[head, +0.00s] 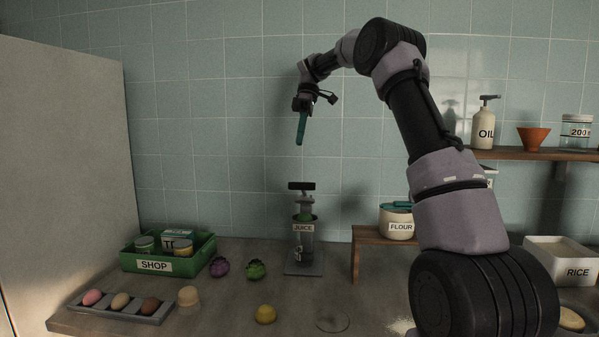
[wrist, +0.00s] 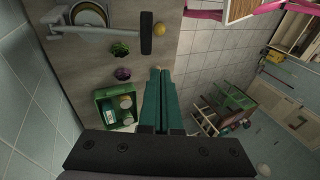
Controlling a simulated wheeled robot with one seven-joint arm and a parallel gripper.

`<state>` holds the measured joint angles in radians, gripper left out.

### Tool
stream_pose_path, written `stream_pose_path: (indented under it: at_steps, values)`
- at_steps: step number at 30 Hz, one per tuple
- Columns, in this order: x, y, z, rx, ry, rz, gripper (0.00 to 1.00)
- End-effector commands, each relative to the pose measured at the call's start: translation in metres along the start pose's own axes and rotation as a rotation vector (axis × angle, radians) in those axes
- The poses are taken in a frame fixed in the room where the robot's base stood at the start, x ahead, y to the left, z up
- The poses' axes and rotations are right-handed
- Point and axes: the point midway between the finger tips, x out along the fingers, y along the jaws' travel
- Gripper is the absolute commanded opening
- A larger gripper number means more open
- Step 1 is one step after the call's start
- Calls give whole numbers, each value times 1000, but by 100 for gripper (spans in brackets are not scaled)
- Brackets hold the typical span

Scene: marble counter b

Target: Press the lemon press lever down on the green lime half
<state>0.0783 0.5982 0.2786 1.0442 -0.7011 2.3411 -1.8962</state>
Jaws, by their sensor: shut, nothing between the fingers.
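The lemon press (head: 303,245), labelled JUICE, stands upright at the back of the counter. Its lever has a dark crossbar handle (head: 301,186) above the press. A green patch (head: 304,217) shows at the press top below the lever; it looks like the lime half, but it is small and partly hidden. My gripper (head: 300,142) has teal fingers, shut and empty, pointing down above the handle and apart from it. In the wrist view, the closed fingers (wrist: 160,80) are below the dark handle (wrist: 147,33), and the grey lever arm (wrist: 95,28) runs left from it.
A green SHOP crate (head: 190,262) holding jars, an egg tray (head: 122,306), a purple vegetable (head: 220,267), a green one (head: 257,269) and a lemon (head: 265,314) are left of or before the press. A wooden stand (head: 370,237) with a FLOUR pot (head: 397,224) is right of it.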

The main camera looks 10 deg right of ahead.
Motion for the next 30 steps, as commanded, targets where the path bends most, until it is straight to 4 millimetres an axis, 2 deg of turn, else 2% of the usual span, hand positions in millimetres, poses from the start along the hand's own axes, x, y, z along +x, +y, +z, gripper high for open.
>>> stream_pose_path:
  at_steps: [1,5,8,11,14,24,30]
  values:
    - [-12,1,1,-8,-39,46,0]
    - [-31,4,6,-12,-106,118,0]
    - [-34,4,8,-12,-125,135,0]
    - [-28,5,10,-13,-130,137,0]
    - [-15,6,12,-12,-129,136,0]
    - [57,16,20,-12,-127,133,0]
    - [88,21,24,-11,-126,135,0]
